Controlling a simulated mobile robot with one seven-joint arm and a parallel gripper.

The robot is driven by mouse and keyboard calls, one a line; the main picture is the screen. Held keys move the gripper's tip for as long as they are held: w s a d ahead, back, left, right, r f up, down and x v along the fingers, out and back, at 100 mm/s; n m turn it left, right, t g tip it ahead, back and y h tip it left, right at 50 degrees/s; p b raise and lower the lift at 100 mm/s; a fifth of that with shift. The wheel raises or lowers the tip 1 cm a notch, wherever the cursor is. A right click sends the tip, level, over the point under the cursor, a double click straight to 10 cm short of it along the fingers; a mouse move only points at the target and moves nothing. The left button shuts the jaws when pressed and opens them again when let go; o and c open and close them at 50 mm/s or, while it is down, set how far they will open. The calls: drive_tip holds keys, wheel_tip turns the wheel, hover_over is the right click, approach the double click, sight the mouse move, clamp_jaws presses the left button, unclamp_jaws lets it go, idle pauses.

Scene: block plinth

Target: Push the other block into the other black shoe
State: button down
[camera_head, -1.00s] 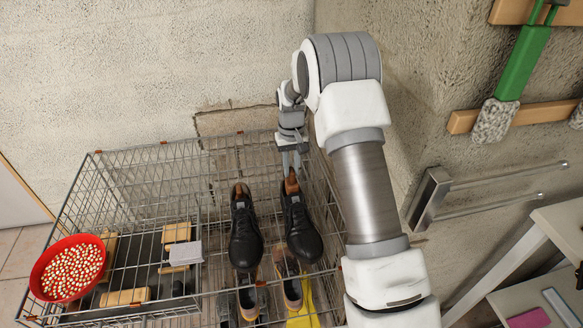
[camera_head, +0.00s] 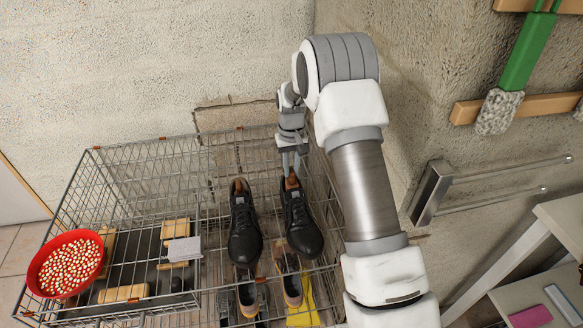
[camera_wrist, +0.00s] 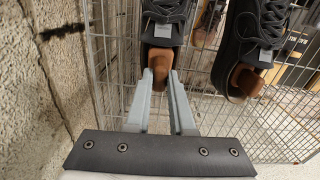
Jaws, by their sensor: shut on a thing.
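Two black lace-up shoes stand side by side on top of the wire cage, toes toward the bottom of the head view. The right black shoe (camera_head: 301,226) shows at the left in the wrist view (camera_wrist: 163,28). A brown block (camera_wrist: 160,66) sits in its heel opening, partly hidden by my fingers. My gripper (camera_wrist: 160,78) is shut on this block at the heel; it also shows in the head view (camera_head: 291,168). The left black shoe (camera_head: 244,232) has a brown piece (camera_wrist: 245,80) in its heel opening. How deep either brown piece sits is hard to tell.
A red bowl (camera_head: 88,240) of small pale pieces stands at the cage's left. Wooden blocks (camera_head: 124,294) and a grey card (camera_head: 184,250) lie nearby. More shoes (camera_head: 291,286) are below the black pair. Rough walls stand close behind and right; a metal rail (camera_head: 432,193) juts out.

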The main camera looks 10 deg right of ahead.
drive_tip(key=shift+f+b, duration=0.9)
drive_tip(key=shift+f, duration=0.6)
drive_tip(key=shift+c, duration=1.1)
unclamp_jaws()
drive_tip(key=shift+r+p, duration=1.6)
drive_tip(key=shift+r, duration=0.95)
